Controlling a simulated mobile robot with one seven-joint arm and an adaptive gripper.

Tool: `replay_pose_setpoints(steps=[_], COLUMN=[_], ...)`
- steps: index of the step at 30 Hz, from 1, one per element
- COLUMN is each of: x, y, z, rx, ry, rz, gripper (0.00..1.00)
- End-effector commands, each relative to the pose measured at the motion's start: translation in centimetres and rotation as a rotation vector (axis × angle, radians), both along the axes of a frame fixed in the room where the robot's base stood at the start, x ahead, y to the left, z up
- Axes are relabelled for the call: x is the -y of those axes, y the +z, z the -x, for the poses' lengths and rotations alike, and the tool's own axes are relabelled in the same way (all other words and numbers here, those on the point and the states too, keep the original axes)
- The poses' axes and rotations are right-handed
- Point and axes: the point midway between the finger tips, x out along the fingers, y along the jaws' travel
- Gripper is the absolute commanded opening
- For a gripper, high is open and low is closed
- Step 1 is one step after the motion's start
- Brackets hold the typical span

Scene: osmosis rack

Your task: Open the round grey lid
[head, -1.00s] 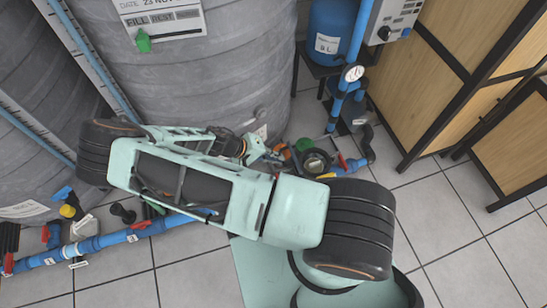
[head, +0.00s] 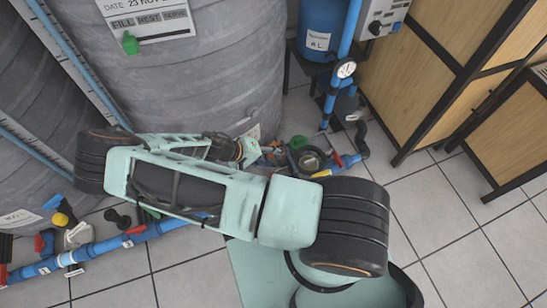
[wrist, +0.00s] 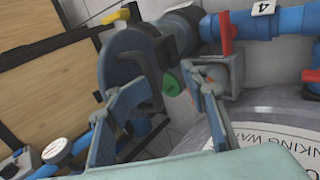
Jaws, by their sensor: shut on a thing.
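The round grey lid (wrist: 122,62) shows in the wrist view as a blue-grey disc with a darker raised bar across it. In the head view it is the dark round piece (head: 309,159) low among the pipes, beside the big grey tank. My gripper (wrist: 165,80) reaches in at the lid, with one finger on each side of the raised bar, and is shut on it. In the head view my gripper (head: 276,154) lies at the left side of the lid. The exact contact is partly hidden by the fingers.
The big grey tank (head: 200,70) stands close behind my arm. Blue piping (head: 150,236) runs along the floor at left. A pressure gauge (head: 345,68) and blue canister (head: 322,30) stand behind the lid. A wooden cabinet (head: 425,70) is at right; the tiled floor at lower right is clear.

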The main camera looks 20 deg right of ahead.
Motion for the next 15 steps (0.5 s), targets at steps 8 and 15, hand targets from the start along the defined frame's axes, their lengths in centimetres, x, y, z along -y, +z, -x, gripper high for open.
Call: replay_pose_setpoints(steps=[8,15], x=[-2.0,-5.1], y=[1.0,5.0], z=[-0.1,0.0], rx=[0.001,0.003], ry=[0.010,0.005], rz=[-0.016,-0.010], gripper=[0.27,0.27])
